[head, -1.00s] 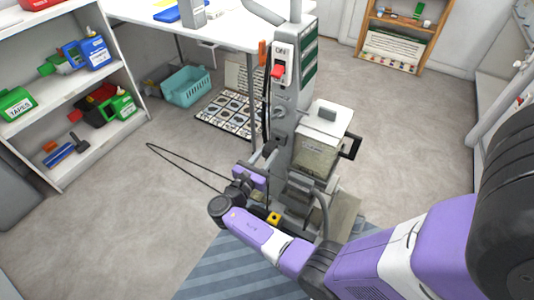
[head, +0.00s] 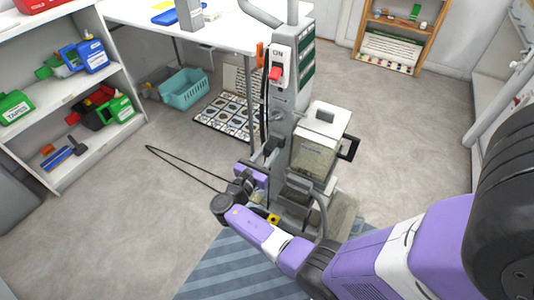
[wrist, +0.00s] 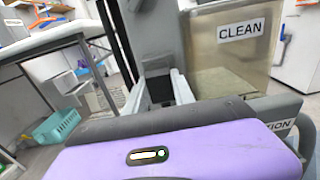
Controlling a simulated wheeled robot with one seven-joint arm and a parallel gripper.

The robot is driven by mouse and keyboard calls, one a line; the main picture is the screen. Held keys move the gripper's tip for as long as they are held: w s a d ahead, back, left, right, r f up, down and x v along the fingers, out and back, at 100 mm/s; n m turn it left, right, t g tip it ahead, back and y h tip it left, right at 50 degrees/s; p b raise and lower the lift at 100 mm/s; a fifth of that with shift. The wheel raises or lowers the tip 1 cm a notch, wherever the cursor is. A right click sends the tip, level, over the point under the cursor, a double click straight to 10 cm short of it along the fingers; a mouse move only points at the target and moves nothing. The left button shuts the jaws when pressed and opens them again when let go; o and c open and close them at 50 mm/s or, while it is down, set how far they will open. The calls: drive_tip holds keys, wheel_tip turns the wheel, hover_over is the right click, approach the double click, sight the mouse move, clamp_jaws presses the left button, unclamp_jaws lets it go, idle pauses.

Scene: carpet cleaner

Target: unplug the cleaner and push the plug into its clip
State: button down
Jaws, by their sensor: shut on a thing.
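The carpet cleaner (head: 283,115) stands upright on the floor, with a grey post, a red switch (head: 275,73) marked ON and a tank; its tank marked CLEAN (wrist: 228,55) shows in the wrist view. My gripper (head: 268,153) is low beside the post, on its left. In the wrist view its pale fingers (wrist: 160,92) are shut on a small black piece (wrist: 160,88), apparently the plug, mostly hidden. A black cord (head: 187,169) loops out over the floor left of my gripper. An orange piece (head: 261,54) sits on the post's left side, perhaps the clip.
A white table (head: 215,32) stands behind the cleaner. A teal basket (head: 184,89) and a patterned panel (head: 228,116) are on the floor beneath it. Shelves (head: 75,85) stand at the left. A blue striped mat (head: 235,268) lies in front. The left floor is mostly clear.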

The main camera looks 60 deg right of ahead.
drive_tip(key=shift+d, duration=0.5)
drive_tip(key=c, duration=1)
unclamp_jaws()
drive_tip(key=shift+a, duration=0.15)
drive_tip(key=a, duration=0.7)
drive_tip(key=shift+w+a+p, duration=0.2)
drive_tip(key=shift+a+p, duration=0.1)
drive_tip(key=shift+p, duration=0.1)
